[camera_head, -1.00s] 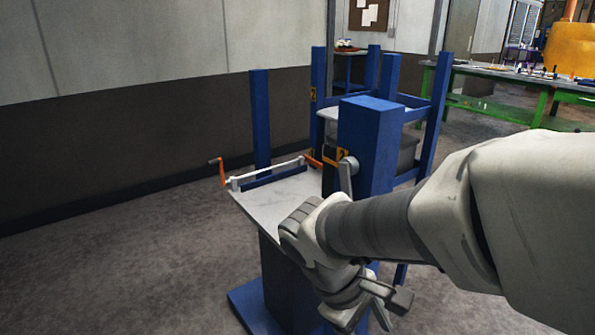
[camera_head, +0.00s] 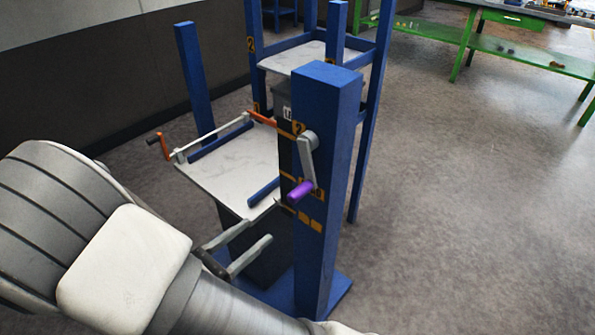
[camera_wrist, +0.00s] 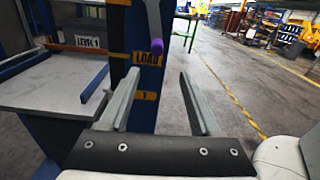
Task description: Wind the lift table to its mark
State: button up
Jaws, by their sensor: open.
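The lift table's pale top plate (camera_head: 222,172) sits left of a blue post (camera_head: 328,150), low beside a blue frame. It also shows in the wrist view (camera_wrist: 50,90). A grey crank (camera_head: 306,160) with a purple handle (camera_head: 300,191) hangs down on the post's face. Orange marks run down the post, including a "2" (camera_head: 299,128) and a LOAD mark (camera_wrist: 147,59). My gripper (camera_head: 259,231) is open and empty, below and left of the purple handle. In the wrist view, the purple handle (camera_wrist: 157,46) lies beyond and above the spread fingers (camera_wrist: 159,74), not touching them.
An orange-handled crank (camera_head: 160,146) on a pale rod stands at the plate's far left. The blue frame holds an upper pale shelf (camera_head: 300,57) behind the post. A green bench (camera_head: 478,42) stands at the back right. The floor right of the post is clear.

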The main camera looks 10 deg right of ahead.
jog(key=b, duration=0.3)
send_near(304, 189)
jog(key=x, duration=0.7)
jog(key=f+x, duration=0.1)
jog(key=x, duration=0.3)
jog(key=shift+w+a, duration=0.25)
jog(key=shift+w, duration=0.1)
grip_shut()
dwell(0.6)
